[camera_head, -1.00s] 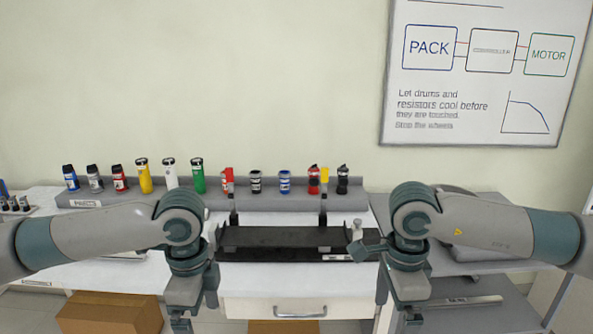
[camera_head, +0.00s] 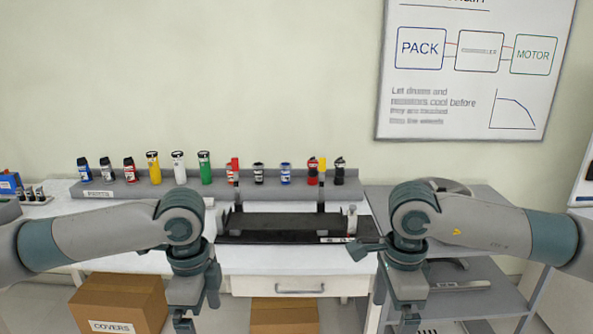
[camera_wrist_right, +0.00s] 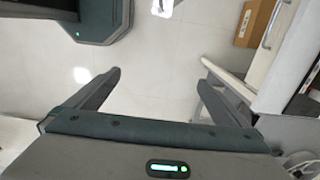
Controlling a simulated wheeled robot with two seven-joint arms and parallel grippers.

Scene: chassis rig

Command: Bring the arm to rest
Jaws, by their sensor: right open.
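My right arm (camera_head: 480,225) comes in from the right in the head view, its forearm roughly level and its wrist pointing down. My right gripper (camera_wrist_right: 159,78) is open and empty in the right wrist view, with its two fingers apart above bare floor. In the head view the right gripper hangs at the bottom edge and is partly cut off. My left arm (camera_head: 95,232) mirrors it on the left. My left gripper (camera_head: 192,316) points down at the bottom edge, and its fingertips are cut off there.
A white bench (camera_head: 240,283) stands ahead with a black tray-like rig (camera_head: 270,228). A grey rack (camera_head: 220,183) behind holds several coloured cylinders. Cardboard boxes (camera_head: 125,295) lie below. A grey shelf cart (camera_head: 480,300) stands at right. The floor below my right gripper is clear.

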